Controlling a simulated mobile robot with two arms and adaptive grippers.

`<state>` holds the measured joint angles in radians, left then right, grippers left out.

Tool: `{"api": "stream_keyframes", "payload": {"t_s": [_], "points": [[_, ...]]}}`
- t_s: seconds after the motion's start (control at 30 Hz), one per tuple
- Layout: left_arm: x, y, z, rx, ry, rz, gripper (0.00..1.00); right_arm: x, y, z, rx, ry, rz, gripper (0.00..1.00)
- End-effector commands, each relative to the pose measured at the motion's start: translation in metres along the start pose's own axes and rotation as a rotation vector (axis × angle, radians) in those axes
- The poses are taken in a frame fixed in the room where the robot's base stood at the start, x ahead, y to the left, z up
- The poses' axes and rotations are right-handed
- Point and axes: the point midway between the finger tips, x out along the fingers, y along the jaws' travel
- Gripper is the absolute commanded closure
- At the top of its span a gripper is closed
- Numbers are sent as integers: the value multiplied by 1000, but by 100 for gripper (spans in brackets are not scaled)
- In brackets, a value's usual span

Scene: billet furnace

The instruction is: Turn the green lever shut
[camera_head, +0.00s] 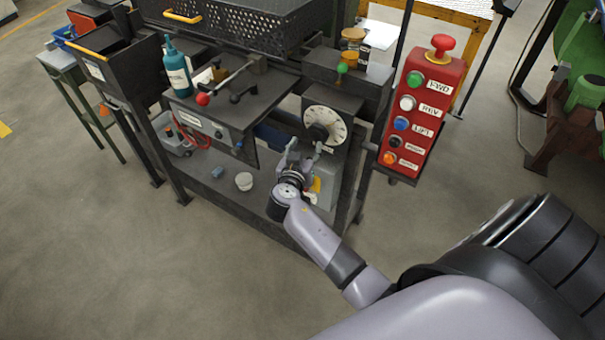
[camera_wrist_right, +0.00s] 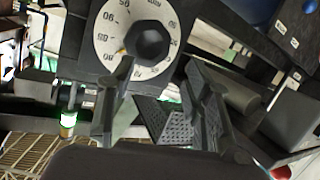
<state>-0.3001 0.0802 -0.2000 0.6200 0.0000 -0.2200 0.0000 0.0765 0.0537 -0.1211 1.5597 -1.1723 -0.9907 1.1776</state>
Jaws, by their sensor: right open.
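The green lever (camera_head: 342,68) shows as a small green ball knob on top of the dark box at the right of the furnace bench. Its stem is too small to make out well. My right gripper (camera_head: 304,150) is open and empty, below and to the left of that knob, in front of the lower part of the round white dial (camera_head: 324,125). In the right wrist view the open fingers (camera_wrist_right: 158,80) spread just below the dial (camera_wrist_right: 135,35). I cannot tell whether the lever shows in that view. My left gripper is out of view.
A red control box (camera_head: 422,105) with several buttons stands right of the bench. A red-knobbed lever (camera_head: 203,99) and a teal bottle (camera_head: 176,68) are on the bench top. The floor in front is clear.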

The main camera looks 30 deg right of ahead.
Motion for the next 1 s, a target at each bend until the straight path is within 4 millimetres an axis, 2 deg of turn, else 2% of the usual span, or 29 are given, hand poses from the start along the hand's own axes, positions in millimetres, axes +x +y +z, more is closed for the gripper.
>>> {"api": "stream_keyframes", "payload": {"t_s": [0.03, 0.3, 0.5, 0.7, 1.0], "points": [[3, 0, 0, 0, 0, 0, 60, 1, -2, 12, -18, -15, -9, 54], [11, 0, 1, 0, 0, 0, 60, 2, -12, 64, -105, -97, -66, 54], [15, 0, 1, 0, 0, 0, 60, 1, -16, 92, -151, -141, -99, 54], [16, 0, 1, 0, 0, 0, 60, 0, -18, 104, -171, -160, -114, 54], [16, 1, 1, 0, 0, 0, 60, 0, -18, 105, -173, -162, -116, 54]]}}
